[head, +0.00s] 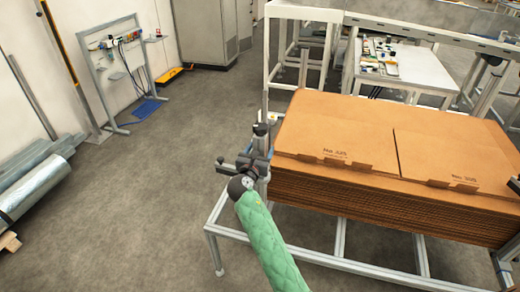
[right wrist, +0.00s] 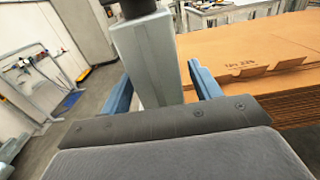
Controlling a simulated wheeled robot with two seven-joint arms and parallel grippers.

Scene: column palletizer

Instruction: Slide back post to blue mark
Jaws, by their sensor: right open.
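My right gripper (head: 254,168), at the end of the green-sleeved arm, is at the left edge of the cardboard stack. In the right wrist view its two blue fingers (right wrist: 160,84) are open, one on each side of a grey metal post (right wrist: 150,62). The post stands upright between the fingers, with a dark part at its top. I cannot tell whether a finger touches it. In the head view the post (head: 264,108) is thin and partly hidden by the gripper. I cannot make out a blue mark. My left gripper is not in view.
The cardboard stack (head: 390,135) lies on a grey metal frame (head: 340,262), right of the gripper. A white frame and a worktable (head: 410,75) stand behind it. The floor (head: 130,210) to the left is clear up to metal-wrapped rolls (head: 38,185) by the wall.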

